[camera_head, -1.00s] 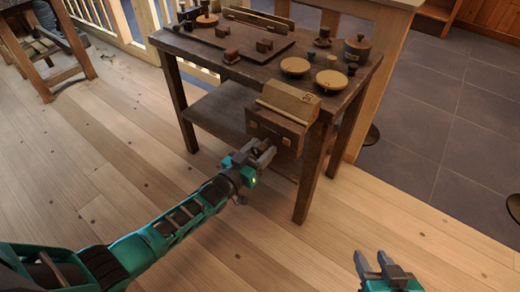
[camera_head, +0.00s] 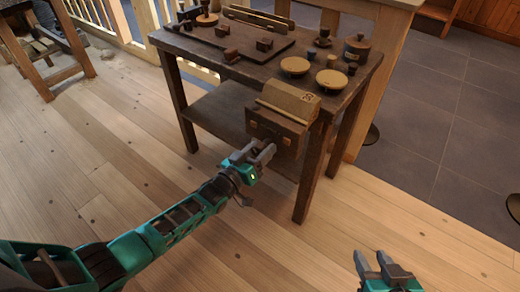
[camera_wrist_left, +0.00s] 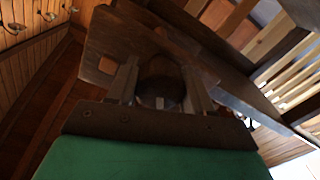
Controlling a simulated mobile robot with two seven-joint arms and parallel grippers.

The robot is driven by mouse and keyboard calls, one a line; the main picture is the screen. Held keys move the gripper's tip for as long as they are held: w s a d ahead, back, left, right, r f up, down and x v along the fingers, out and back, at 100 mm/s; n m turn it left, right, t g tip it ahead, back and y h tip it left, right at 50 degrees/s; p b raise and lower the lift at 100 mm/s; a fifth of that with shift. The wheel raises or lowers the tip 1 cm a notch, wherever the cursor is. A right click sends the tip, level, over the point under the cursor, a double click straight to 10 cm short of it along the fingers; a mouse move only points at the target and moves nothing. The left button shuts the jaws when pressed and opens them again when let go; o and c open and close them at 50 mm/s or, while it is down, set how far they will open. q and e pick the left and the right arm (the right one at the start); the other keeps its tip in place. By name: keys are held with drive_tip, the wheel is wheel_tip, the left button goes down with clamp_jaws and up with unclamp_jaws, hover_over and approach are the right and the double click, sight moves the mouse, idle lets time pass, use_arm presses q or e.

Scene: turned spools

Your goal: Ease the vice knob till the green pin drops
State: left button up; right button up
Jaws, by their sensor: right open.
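The wooden vice (camera_head: 289,101) is mounted on the front corner of the dark workbench, with its dark front jaw (camera_head: 276,130) facing me. My left gripper (camera_head: 254,155) is just below and in front of that jaw. In the left wrist view, the dark round vice knob (camera_wrist_left: 160,75) fills the space between the left gripper's fingers (camera_wrist_left: 161,88), which appear shut on it. The knob is hidden in the head view. I cannot make out the green pin in either view. My right gripper (camera_head: 374,263) is open and empty at the bottom right, over the floor.
The workbench (camera_head: 215,72) carries a dark board, small wooden blocks, two pale round dishes (camera_head: 295,66) and a lidded pot (camera_head: 357,48). A lower shelf (camera_head: 217,110) sits between its legs. The plank floor (camera_head: 130,170) in front is clear.

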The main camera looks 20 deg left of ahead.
use_arm(q)
drive_tip(key=o, duration=0.3)
drive_tip(key=shift+d+f, duration=0.15)
drive_tip(key=shift+f, duration=0.15)
drive_tip(key=shift+o, duration=0.7)
drive_tip(key=shift+r, duration=0.1)
use_arm(e)
drive_tip(key=shift+d+f, duration=0.1)
use_arm(q)
drive_tip(key=p+v, duration=0.3)
drive_tip(key=v, duration=1)
use_arm(e)
drive_tip(key=shift+s+d+r, duration=0.1)
drive_tip(key=shift+d+r, duration=0.05)
drive_tip(key=shift+r, duration=0.8)
use_arm(q)
drive_tip(key=shift+r, duration=0.1)
use_arm(e)
drive_tip(key=shift+r, duration=0.1)
